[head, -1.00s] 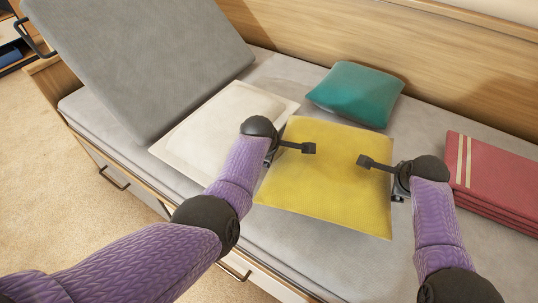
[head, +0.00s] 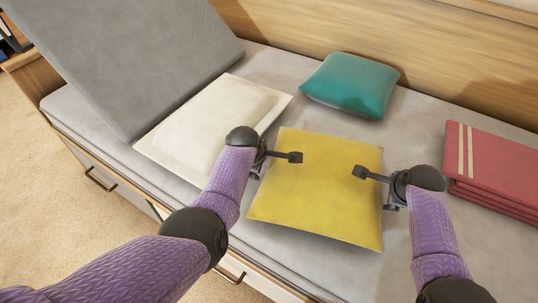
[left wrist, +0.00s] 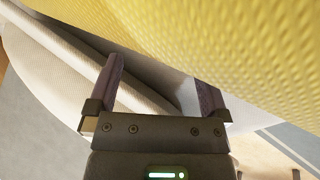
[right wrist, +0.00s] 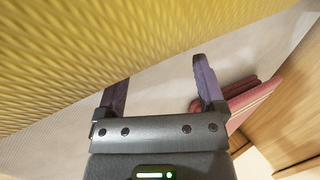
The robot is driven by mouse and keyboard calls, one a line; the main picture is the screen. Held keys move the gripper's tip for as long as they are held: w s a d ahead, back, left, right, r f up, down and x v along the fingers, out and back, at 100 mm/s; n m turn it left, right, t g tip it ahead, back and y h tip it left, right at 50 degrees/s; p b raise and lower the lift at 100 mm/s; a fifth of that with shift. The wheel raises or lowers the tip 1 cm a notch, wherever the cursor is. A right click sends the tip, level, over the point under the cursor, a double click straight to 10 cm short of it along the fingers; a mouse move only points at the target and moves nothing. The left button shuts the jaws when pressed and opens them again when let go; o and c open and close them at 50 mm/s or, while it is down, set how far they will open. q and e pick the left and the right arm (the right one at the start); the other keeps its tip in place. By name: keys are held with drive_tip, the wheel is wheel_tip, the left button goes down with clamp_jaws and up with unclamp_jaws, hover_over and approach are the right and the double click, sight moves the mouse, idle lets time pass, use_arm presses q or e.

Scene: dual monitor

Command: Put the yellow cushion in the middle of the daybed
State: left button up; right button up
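The yellow cushion (head: 320,195) appears tilted over the near part of the grey daybed mattress (head: 415,130), in front of the teal cushion. My left gripper (head: 292,157) is at its left edge, one finger showing over the top face. My right gripper (head: 362,172) is at its right edge in the same way. In the left wrist view (left wrist: 160,85) and right wrist view (right wrist: 160,80) the fingers stand well apart, and the cushion hides one fingertip in each. The grip is partly hidden, but the cushion moves with both grippers.
The teal cushion (head: 350,85) lies behind, near the wooden backboard (head: 420,50). A flat cream cushion (head: 212,120) lies to the left, and a grey slab (head: 130,60) leans up at the far left. Folded red blankets (head: 495,165) lie to the right.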

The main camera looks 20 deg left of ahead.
drive_tip(key=shift+o, duration=0.7)
drive_tip(key=shift+d, duration=0.1)
use_arm(q)
drive_tip(key=shift+r, duration=0.15)
use_arm(e)
drive_tip(key=shift+r, duration=0.1)
use_arm(q)
drive_tip(key=v, duration=1.1)
drive_tip(key=shift+s+r, duration=0.25)
drive_tip(key=shift+r, duration=0.05)
use_arm(e)
drive_tip(key=v, duration=1.1)
drive_tip(key=shift+s+r, duration=0.3)
